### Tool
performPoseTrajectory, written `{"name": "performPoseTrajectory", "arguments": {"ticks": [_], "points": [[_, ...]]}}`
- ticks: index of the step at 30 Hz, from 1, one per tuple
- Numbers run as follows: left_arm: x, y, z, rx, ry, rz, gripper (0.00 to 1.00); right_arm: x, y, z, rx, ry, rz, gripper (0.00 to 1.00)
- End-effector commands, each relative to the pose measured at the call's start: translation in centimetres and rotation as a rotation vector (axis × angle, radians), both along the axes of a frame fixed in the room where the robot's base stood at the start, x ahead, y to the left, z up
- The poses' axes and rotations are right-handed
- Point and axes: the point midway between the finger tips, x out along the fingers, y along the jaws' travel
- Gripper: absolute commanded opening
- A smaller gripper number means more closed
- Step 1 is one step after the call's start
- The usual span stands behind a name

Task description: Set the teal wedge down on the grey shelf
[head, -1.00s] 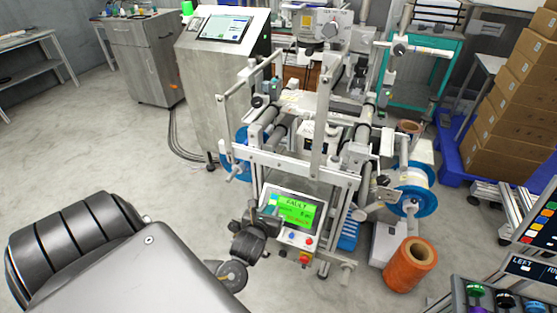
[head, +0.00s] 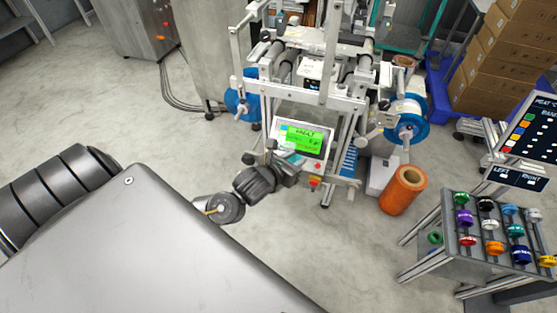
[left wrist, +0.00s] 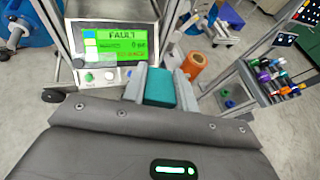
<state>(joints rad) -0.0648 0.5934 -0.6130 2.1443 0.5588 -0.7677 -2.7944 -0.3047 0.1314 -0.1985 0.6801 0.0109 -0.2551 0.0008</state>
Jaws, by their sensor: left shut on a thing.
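My left gripper (head: 288,163) is shut on the teal wedge (left wrist: 160,88), which sits between its two fingers in the left wrist view. In the head view only a small teal patch of the wedge (head: 296,158) shows at the fingertips. The gripper is in front of the machine's FAULT screen, off the floor. A grey rack (head: 432,264) with a sloped grey shelf surface stands at the right of the head view, well apart from the gripper. It also shows at the right of the left wrist view (left wrist: 246,76). My right gripper is not in view.
Several coloured spools (head: 494,247) crowd the rack. A dark sign board (head: 522,140) stands behind it. An orange roll (head: 402,190) stands on the floor between machine and rack. The machine (head: 310,95) has projecting bars and blue reels. Floor in front is clear.

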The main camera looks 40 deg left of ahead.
Motion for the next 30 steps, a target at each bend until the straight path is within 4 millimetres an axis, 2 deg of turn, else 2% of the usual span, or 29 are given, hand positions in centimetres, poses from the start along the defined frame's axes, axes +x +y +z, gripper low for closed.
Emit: {"name": "performPoseTrajectory", "arguments": {"ticks": [3,11,14,15,18,21,25,30], "points": [[0.0,-2.0,1.8,-0.001,-0.009,-0.089,0.07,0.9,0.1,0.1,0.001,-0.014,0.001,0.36],[-1.5,-7.5,6.0,0.007,-0.015,-0.312,0.07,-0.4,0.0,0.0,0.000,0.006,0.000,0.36],[-2.7,-10.5,7.8,0.012,-0.012,-0.397,0.07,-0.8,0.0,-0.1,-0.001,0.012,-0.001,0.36],[-3.2,-12.1,8.6,0.012,-0.011,-0.424,0.07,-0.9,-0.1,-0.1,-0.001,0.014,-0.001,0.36],[-3.7,-15.3,10.1,0.014,-0.009,-0.455,0.07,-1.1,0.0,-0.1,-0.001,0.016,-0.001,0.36],[-3.9,-17.5,11.2,0.019,-0.009,-0.470,0.07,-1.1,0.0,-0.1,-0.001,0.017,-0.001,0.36],[-4.1,-19.5,12.4,0.024,-0.009,-0.480,0.07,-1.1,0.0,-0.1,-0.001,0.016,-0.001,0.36],[-4.3,-20.6,13.1,0.030,-0.008,-0.487,0.07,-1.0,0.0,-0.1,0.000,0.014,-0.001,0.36]]}}
